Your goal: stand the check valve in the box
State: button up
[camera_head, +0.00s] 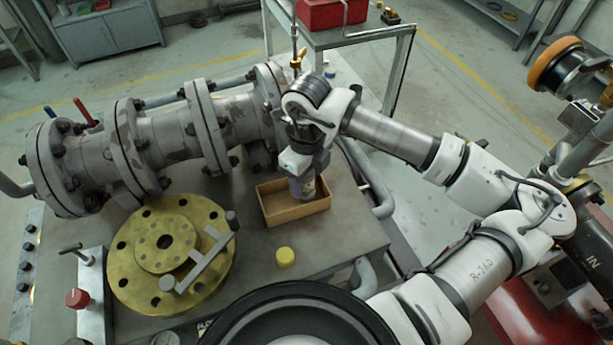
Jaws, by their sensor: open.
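A small open tan cardboard box (278,214) sits on the grey bench, below the end of my arm. A short grey-purple cylindrical piece, which looks like the check valve (302,190), stands about upright inside the box, toward its right part. My gripper (301,176) points down over the box, right at the top of this piece. The gripper is open, with its fingers largely hidden by the wrist and the piece. I cannot tell whether the fingers touch the piece, and its base is hidden by the box's front wall.
A large grey flanged pipe (160,140) runs along the back left of the bench. A brass flange (135,270) with a grey T-shaped tool lies at left. A small yellow cap (285,257) lies in front of the box. A thin rod with brass fitting (297,62) rises behind my wrist.

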notch_tip(320, 180, up, 11)
jog(key=shift+r+b, duration=0.1)
jog(key=shift+b, duration=0.65)
